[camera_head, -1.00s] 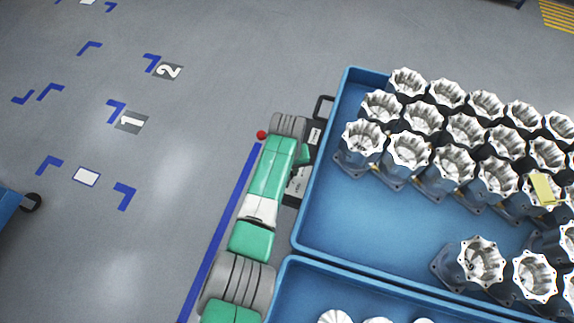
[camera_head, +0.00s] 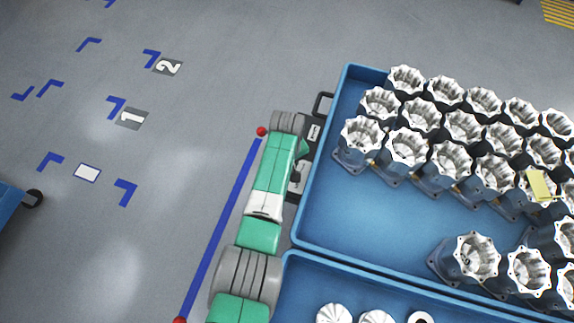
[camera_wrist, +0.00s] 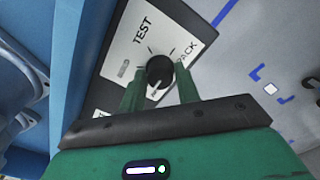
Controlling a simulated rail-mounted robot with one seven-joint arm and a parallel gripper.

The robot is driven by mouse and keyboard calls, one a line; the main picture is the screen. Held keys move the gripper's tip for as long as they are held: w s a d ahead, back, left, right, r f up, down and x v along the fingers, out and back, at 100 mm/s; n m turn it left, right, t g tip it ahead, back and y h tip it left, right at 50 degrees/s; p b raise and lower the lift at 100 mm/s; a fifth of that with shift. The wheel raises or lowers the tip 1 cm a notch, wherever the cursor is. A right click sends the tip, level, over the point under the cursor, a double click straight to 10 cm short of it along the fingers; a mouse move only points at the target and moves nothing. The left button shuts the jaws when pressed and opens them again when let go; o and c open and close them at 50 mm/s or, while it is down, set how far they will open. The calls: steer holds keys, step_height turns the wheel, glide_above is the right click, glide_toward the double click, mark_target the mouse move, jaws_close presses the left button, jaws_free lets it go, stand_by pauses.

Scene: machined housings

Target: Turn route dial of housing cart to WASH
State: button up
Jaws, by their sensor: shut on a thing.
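The route dial (camera_wrist: 160,70) is a round black knob on a white label plate (camera_wrist: 125,50) with a dark frame. In the wrist view the plate shows TEST at upper left and part of a word ending in ACK at right; I see no WASH lettering. My gripper (camera_wrist: 160,82) has its two green fingers on either side of the knob, shut on it. The dial's pointer direction is hard to tell. In the head view my arm covers the dial and gripper; part of the label plate (camera_head: 314,133) shows beside the blue housing cart (camera_head: 325,215).
Rows of machined housings (camera_head: 407,149) stand in the cart's blue tray, with a yellow tag (camera_head: 540,186) on one. A dark handle (camera_head: 322,103) sticks out at the cart's corner. Open grey floor with blue marks (camera_head: 125,190) lies to the left.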

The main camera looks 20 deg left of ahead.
steer(key=o, duration=1)
steer(key=shift+c, duration=0.2)
step_height(320, 180, up, 8)
steer(key=p, duration=0.3)
steer(key=shift+f, duration=0.1)
